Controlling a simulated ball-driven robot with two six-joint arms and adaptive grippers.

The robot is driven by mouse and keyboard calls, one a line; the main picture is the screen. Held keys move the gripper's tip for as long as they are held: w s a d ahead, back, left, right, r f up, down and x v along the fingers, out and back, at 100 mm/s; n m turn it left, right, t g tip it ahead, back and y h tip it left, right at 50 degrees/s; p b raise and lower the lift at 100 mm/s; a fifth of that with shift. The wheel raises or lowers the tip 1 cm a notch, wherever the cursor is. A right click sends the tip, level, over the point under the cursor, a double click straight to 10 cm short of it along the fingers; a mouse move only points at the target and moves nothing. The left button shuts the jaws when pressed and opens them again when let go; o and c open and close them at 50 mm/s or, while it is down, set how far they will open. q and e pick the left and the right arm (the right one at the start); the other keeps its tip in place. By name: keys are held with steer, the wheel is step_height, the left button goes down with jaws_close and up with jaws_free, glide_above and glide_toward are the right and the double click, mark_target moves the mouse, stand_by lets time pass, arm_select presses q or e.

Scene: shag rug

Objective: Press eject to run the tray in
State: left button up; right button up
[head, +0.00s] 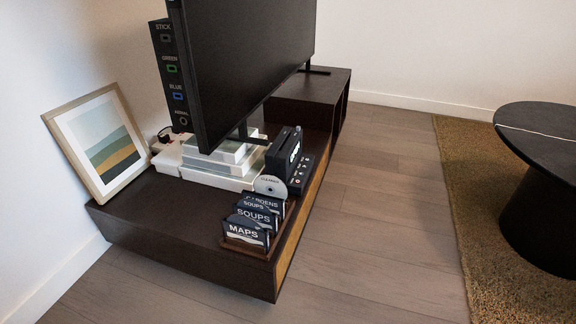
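A black disc player (282,152) stands on the dark low TV bench (165,222), just right of the TV's foot. A pale disc (270,186) with a printed label shows at its near end, apparently on the tray run out; the tray itself is hard to make out. A row of small buttons (302,172) lies on the player's right side. Their markings are too small to read, so I cannot tell which one is eject. Neither of my grippers is in view.
A large TV (245,65) overhangs the bench, with a labelled side panel (173,75). Labelled cases, MAPS (246,232) and SOUPS (257,215), stand in front of the disc. White boxes (225,165) and a framed picture (100,140) are behind.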

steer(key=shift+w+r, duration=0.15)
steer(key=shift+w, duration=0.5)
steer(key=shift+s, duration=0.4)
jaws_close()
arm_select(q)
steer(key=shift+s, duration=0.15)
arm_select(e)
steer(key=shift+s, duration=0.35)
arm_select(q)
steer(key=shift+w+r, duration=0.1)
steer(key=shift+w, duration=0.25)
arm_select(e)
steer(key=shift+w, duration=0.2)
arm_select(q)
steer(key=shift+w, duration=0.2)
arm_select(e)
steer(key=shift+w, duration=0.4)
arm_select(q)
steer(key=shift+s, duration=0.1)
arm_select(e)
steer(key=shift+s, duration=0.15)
